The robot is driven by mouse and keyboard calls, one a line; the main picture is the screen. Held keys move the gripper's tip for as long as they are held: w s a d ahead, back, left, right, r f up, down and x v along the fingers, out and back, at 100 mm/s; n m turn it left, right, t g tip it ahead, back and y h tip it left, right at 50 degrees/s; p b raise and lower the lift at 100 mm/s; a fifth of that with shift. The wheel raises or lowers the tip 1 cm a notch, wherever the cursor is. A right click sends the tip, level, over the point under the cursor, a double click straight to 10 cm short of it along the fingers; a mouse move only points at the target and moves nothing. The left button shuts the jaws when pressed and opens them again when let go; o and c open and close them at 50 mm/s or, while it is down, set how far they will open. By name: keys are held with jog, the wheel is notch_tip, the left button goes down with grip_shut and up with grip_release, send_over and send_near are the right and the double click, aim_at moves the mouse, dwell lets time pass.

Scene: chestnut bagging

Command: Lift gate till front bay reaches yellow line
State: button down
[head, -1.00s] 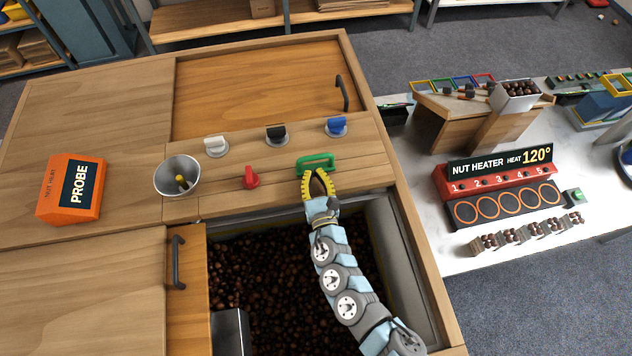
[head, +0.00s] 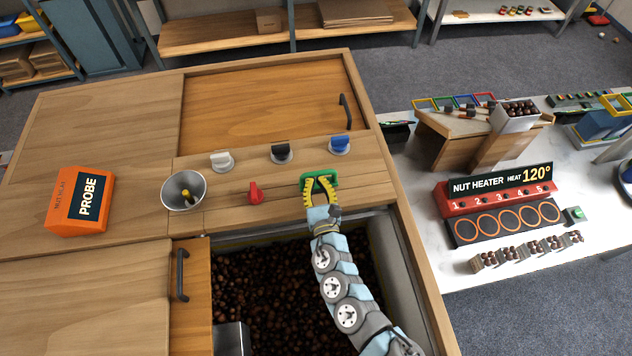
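The green handle (head: 331,175) is set in the wooden divider strip behind the front bay; I take it to be the gate's handle. My gripper (head: 319,184) is at this handle with its yellow fingers spread apart, their tips over or against it. I cannot tell whether they touch it. The front bay (head: 404,276) has grey walls and holds dark brown chestnuts (head: 270,290). A thin yellow line (head: 262,243) shows along the bay's back wall, above the nuts. My arm hides part of the bay, and the gate's panel is not visible.
A red knob (head: 256,193), a metal cup (head: 184,191) and white (head: 222,161), black (head: 282,153) and blue (head: 340,145) knobs stand near the handle. An orange probe box (head: 79,201) sits left. The nut heater (head: 500,205) stands on the right counter.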

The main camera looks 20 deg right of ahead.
notch_tip(320, 180, up, 4)
jog(key=p, duration=0.2)
jog(key=shift+r+p, duration=0.25)
jog(key=shift+p, duration=0.05)
